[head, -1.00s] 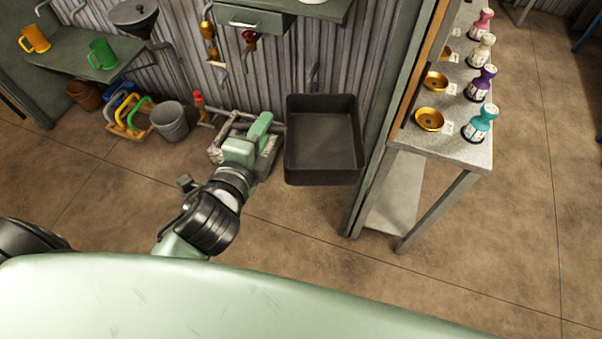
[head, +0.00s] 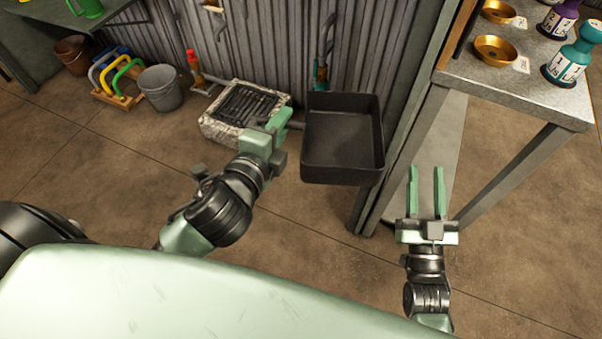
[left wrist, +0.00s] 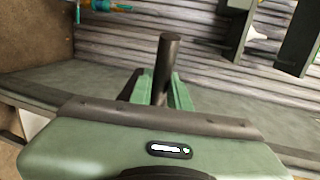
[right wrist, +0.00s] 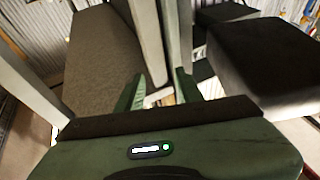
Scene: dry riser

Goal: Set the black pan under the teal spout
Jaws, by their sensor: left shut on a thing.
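The black pan (head: 343,148) is a deep square pan at the centre right of the head view, in front of the wall. My left gripper (head: 277,122) is shut on its handle, which runs out from the pan's left side. The round dark handle (left wrist: 168,68) stands between the fingers in the left wrist view. The teal spout (head: 320,72) is on the wall just behind the pan's back rim; its lower end is hidden. My right gripper (head: 426,190) is open and empty to the right of the pan. I cannot tell the pan's height above the floor.
A stone drain with a black grate (head: 247,104) lies left of the pan. A post and a metal table (head: 520,95) with brass bowls and bottles stand at the right. A grey bucket (head: 161,88) and a wooden rack (head: 118,80) are further left. The front floor is open.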

